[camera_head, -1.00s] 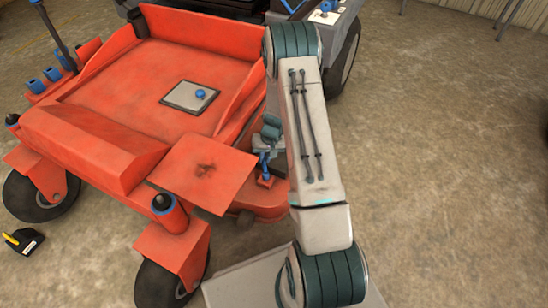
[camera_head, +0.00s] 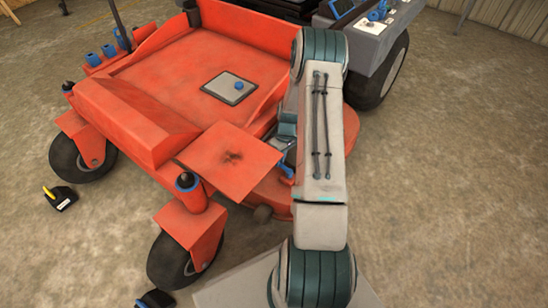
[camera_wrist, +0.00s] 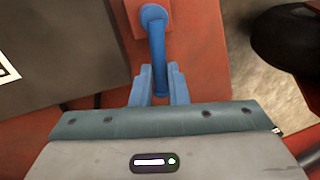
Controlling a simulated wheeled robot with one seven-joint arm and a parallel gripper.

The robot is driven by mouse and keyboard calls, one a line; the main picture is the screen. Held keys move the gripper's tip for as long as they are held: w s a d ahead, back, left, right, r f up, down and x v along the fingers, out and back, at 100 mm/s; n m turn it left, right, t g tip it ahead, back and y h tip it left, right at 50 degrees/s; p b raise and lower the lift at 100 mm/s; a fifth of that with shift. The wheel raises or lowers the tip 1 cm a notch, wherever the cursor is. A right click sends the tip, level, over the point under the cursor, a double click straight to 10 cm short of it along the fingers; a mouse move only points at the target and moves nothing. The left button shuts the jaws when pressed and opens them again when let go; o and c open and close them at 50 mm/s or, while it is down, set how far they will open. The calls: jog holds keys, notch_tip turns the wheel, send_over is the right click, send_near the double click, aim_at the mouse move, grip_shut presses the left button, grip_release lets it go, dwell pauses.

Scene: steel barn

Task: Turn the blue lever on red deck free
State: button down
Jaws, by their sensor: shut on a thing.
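In the wrist view the blue lever (camera_wrist: 157,45) runs from a round blue end at the top down between my fingers. Its round end sits on a red block on the red deck (camera_wrist: 205,45). My gripper (camera_wrist: 161,75) is shut on the lever's lower part, with one blue finger on each side. In the head view my arm hides most of the gripper and lever; a small bit of blue shows at the arm's left edge, beside the red deck (camera_head: 268,198). I cannot tell there which part is lever and which is finger.
The red mower body (camera_head: 170,85) fills the left, with a grey plate (camera_head: 231,88) and front caster wheels (camera_head: 175,262). A black wheel (camera_wrist: 290,38) is right of the lever. A dark grey panel (camera_wrist: 65,45) is left. Open floor (camera_head: 450,170) lies right.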

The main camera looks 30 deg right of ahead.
jog(key=shift+s+a+n, duration=0.1)
jog(key=shift+a+n, duration=0.05)
jog(key=shift+n, duration=0.35)
jog(key=shift+a, duration=0.1)
jog(key=c, duration=1.4)
grip_release()
notch_tip(320, 180, up, 14)
jog(key=w+d+p, duration=0.1)
jog(key=d+p, duration=0.1)
jog(key=p, duration=0.3)
jog(key=shift+d+f, duration=0.2)
jog(key=shift+f, duration=0.05)
